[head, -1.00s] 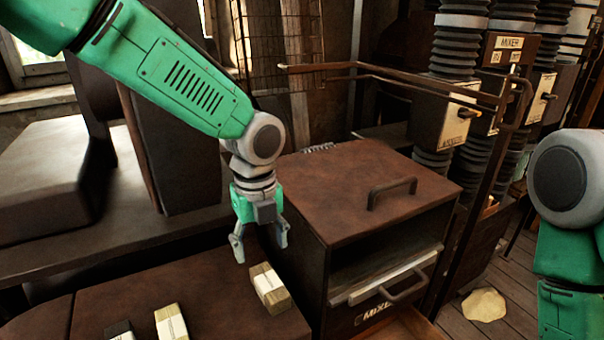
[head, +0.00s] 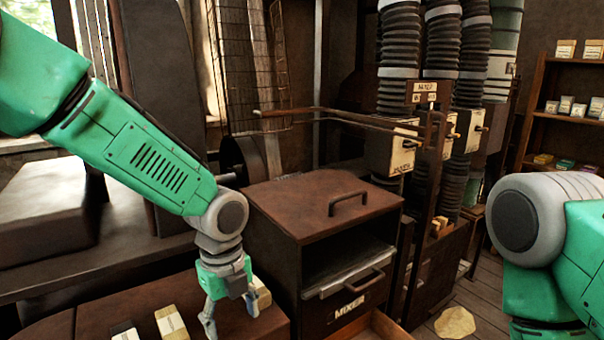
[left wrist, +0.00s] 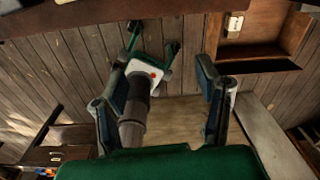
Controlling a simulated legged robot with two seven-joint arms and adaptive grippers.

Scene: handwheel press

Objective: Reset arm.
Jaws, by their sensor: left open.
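My left gripper (head: 230,314) hangs pointing down at the end of the green left arm, in front of the mixer box. It is open, and I see nothing held in it. In the left wrist view its two fingers (left wrist: 161,80) stand wide apart. A pale block (head: 262,293) lies just behind the gripper, partly hidden by it; I cannot tell whether they touch. My right arm (head: 515,220) shows at the right as a grey joint and green links. Its gripper is out of the head view.
The brown mixer box (head: 310,208) with a top handle stands right of the gripper, its front open. Another pale block (head: 171,322) lies on the brown surface at lower left. Lever bars (head: 340,115) and ribbed columns stand behind. A stocked shelf (head: 562,130) is at far right.

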